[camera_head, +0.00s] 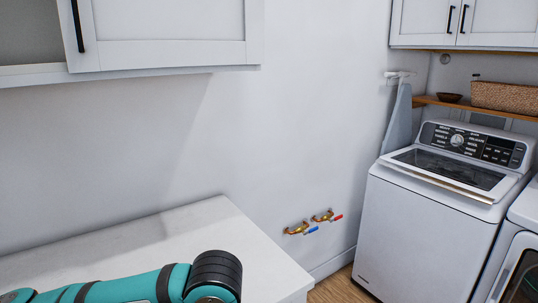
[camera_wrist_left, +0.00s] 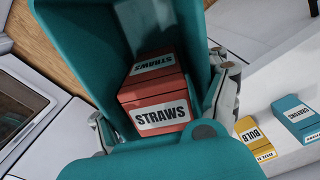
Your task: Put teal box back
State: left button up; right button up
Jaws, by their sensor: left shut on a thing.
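In the left wrist view, an open teal box (camera_wrist_left: 88,45) fills the middle, with a teal wall and a round tab (camera_wrist_left: 207,131) in the foreground. A red box labelled STRAWS (camera_wrist_left: 164,111) sits inside it. My left gripper (camera_wrist_left: 163,106) is shut on the teal box, with grey fingers at its two sides. Its fingertips are partly hidden. A smaller teal box with a white label (camera_wrist_left: 297,117) lies on a white surface at the right. In the head view only my left arm shows, low at the left. My right gripper is in neither view.
A yellow box labelled BULB (camera_wrist_left: 254,137) lies beside the small teal one. The head view shows a white counter (camera_head: 200,233), wall cabinets (camera_head: 170,25) above it, brass taps (camera_head: 309,224), a washer (camera_head: 412,230) and a shelf with a basket (camera_head: 505,97). The visible countertop is bare.

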pick_arm(q)
jog(key=shift+w+a+f, duration=0.15)
jog(key=shift+w+a, duration=0.05)
jog(key=shift+a, duration=0.2)
jog(key=a+f+m, duration=0.1)
jog(key=a+f, duration=0.1)
jog(key=a, duration=0.9)
jog(key=shift+s+a+f+m, duration=0.2)
jog(key=shift+s+f+m, duration=0.1)
jog(key=shift+m, duration=0.1)
